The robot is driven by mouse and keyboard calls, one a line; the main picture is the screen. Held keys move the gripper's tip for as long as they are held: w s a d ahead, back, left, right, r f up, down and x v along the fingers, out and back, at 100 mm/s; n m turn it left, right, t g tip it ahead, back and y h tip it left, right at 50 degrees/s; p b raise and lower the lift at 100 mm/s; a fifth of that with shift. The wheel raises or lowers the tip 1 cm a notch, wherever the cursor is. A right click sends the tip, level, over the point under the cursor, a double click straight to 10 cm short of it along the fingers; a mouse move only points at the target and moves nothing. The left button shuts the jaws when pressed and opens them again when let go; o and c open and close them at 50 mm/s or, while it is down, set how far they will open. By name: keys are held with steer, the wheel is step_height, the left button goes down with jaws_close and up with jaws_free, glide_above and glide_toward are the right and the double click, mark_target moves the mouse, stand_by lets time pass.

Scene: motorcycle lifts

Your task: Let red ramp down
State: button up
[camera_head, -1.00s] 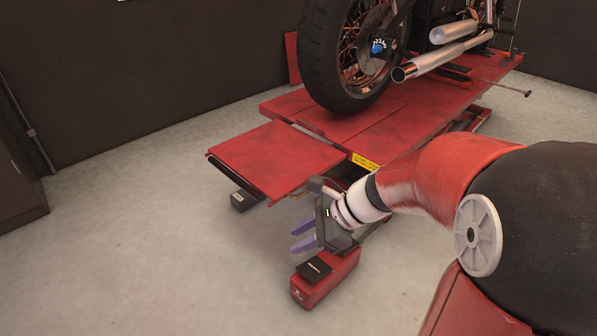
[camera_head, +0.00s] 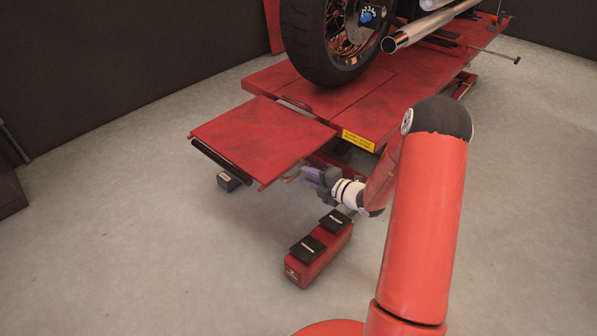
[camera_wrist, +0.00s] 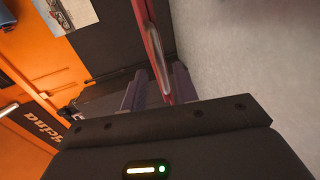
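The red ramp (camera_head: 262,134) is a flat plate at the near end of the red lift platform (camera_head: 400,88). It sticks out about level with the platform, with a dark bar along its outer edge. My gripper (camera_head: 308,176) is low, just beside the ramp's near right edge, with its purple fingers pointing left. In the wrist view, the fingers of my gripper (camera_wrist: 158,85) stand apart, with a thin red edge (camera_wrist: 152,40) running between them. It looks like the ramp's edge. I cannot tell whether either finger touches it.
A motorcycle wheel (camera_head: 335,45) stands on the platform. A red foot-pedal box (camera_head: 318,255) with two black pedals sits on the floor below my gripper. A small dark block (camera_head: 228,182) lies under the ramp's left side.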

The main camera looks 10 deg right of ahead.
mark_target(299, 171)
steer(key=shift+x, duration=2.35)
steer(key=shift+c, duration=0.3)
jaws_close()
